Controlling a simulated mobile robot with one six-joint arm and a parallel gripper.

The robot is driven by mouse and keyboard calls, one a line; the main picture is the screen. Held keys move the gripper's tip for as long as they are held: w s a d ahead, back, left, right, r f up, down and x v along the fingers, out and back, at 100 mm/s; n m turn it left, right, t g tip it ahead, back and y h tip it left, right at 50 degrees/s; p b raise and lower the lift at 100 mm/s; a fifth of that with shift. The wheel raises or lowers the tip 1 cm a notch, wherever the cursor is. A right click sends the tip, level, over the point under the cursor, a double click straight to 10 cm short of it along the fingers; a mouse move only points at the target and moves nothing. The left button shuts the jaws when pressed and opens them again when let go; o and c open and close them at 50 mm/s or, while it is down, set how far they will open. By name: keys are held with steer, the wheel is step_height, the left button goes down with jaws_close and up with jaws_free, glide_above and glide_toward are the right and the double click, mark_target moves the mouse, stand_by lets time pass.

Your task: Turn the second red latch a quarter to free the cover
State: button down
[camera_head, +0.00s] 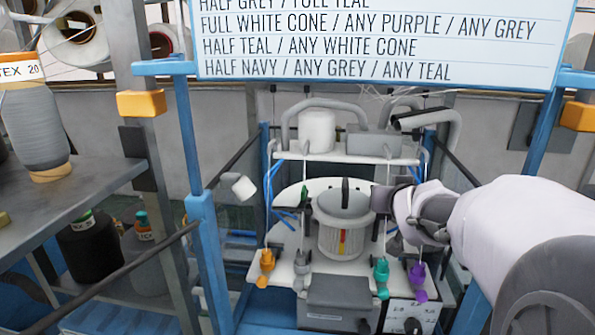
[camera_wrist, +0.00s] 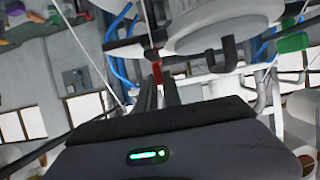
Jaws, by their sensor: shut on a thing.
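The round light-grey cover (camera_head: 343,208) sits on the machine in the head view, with a dark upright handle on top. In the wrist view it is the pale round body at the top (camera_wrist: 205,38). My gripper (camera_head: 393,203) is at the right side of the cover. In the wrist view my gripper (camera_wrist: 159,88) has its two dark fingers close together on a small red latch (camera_wrist: 157,68) by the cover's edge. The latch is mostly hidden by the fingers, and its angle cannot be told.
A white shelf (camera_head: 380,158) with a white cone (camera_head: 317,131) stands behind the cover. Coloured yarn guides, such as the purple one (camera_head: 418,281), hang in front. Blue posts (camera_head: 205,245) flank the machine. A sign (camera_head: 400,40) hangs above.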

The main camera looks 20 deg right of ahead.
stand_by(0.4)
steer(key=c, duration=1.5)
jaws_free()
steer(key=p+v, duration=0.8)
steer(key=v, duration=0.9)
steer(key=shift+s+a, duration=0.2)
